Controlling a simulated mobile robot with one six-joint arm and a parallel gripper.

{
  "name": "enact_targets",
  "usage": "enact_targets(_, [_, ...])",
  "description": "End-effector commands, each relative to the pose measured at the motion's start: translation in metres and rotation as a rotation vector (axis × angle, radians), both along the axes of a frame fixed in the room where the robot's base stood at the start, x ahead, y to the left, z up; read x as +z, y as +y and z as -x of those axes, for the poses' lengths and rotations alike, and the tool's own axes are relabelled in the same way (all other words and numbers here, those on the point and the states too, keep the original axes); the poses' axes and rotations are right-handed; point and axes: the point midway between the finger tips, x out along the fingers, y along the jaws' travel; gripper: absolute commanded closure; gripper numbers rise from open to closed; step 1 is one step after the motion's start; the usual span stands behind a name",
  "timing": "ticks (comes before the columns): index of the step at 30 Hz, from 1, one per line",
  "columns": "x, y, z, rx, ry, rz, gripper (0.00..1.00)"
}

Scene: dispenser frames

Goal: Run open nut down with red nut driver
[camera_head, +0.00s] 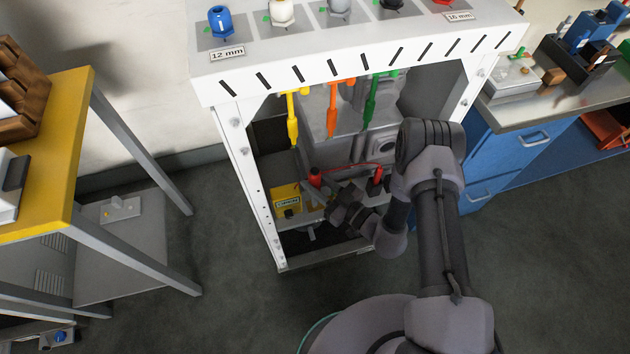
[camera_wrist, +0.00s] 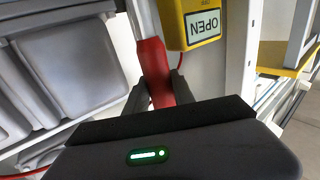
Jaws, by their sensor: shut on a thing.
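The red nut driver (camera_wrist: 152,58) stands between my gripper's fingers (camera_wrist: 158,92) in the wrist view, with the fingers closed on its sides. In the head view its red top (camera_head: 315,176) shows at my gripper (camera_head: 322,188), inside the lower part of the white frame. A yellow box with an OPEN label (camera_head: 287,201) is just left of it. The box also shows in the wrist view (camera_wrist: 203,22), with its label upside down, close beside the driver. The nut and the driver's working end are not clear to see.
The white frame (camera_head: 228,88) surrounds my gripper. Yellow (camera_head: 292,115), orange (camera_head: 332,105) and green (camera_head: 372,100) tools hang above it. A second red piece (camera_head: 377,175) is to the right, with a thin red line between. A yellow table (camera_head: 70,120) stands left, blue drawers (camera_head: 510,150) right.

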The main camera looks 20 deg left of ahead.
Motion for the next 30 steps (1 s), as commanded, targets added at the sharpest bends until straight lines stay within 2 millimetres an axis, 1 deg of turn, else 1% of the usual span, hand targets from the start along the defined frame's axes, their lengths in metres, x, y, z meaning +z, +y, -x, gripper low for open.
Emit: enact_targets(30, [-0.0057, 0.0, 0.0001, 0.0, 0.0, 0.0, 1.0])
